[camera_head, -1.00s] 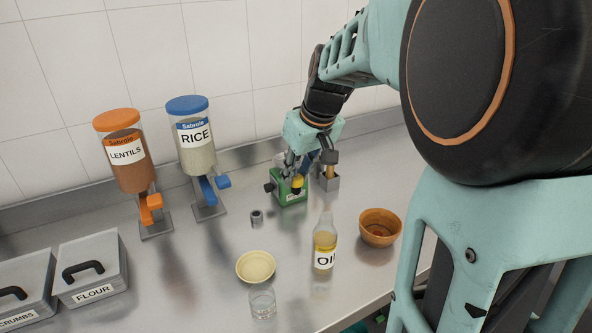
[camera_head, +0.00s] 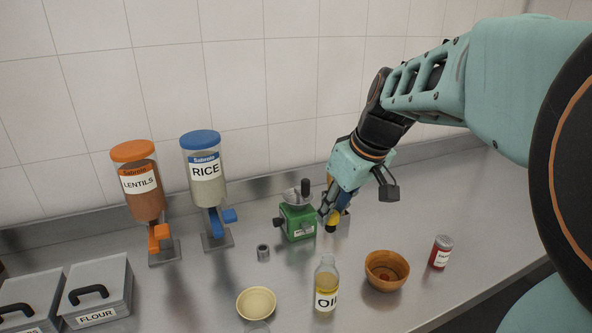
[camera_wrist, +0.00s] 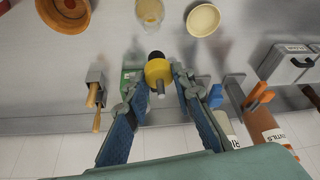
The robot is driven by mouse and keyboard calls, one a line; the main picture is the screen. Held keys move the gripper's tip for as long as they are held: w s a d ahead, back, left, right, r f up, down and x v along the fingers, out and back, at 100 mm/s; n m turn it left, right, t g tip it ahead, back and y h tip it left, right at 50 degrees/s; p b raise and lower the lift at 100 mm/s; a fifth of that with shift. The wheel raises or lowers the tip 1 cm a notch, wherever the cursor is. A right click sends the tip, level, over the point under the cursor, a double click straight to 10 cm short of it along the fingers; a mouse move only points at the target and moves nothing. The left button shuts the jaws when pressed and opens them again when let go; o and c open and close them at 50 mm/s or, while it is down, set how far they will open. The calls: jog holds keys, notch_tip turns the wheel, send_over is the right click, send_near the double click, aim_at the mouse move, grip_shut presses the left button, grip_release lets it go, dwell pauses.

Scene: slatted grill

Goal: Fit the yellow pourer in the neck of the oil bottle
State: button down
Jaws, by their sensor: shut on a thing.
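The yellow pourer (camera_head: 333,221) has a black end and a thin grey spout. My gripper (camera_head: 329,212) is shut on it, just right of the green device. In the wrist view the pourer (camera_wrist: 158,70) sits between my two fingertips (camera_wrist: 157,78), black end pointing away from the gripper. The oil bottle (camera_head: 326,289) stands upright on the counter, nearer the head camera than my gripper, its neck open and empty. In the wrist view the bottle (camera_wrist: 150,10) is at the top edge, apart from the pourer.
A green device (camera_head: 298,222) stands left of my gripper. A wooden bowl (camera_head: 386,271) is right of the bottle, a red-labelled can (camera_head: 440,252) farther right. A cream bowl (camera_head: 257,303) and grey ring (camera_head: 263,253) are left. A grey holder (camera_wrist: 97,76) with wooden handles is near my gripper.

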aim_at(334, 230)
jog(key=shift+f, duration=0.1)
notch_tip(334, 230, down, 7)
jog(key=b, duration=0.6)
jog(key=shift+b, duration=0.4)
jog(key=shift+f+b, duration=1.8)
jog(key=shift+b, duration=0.15)
dwell(1.3)
jog(key=c, duration=1.6)
grip_release()
notch_tip(334, 230, up, 10)
jog(key=shift+r, duration=0.1)
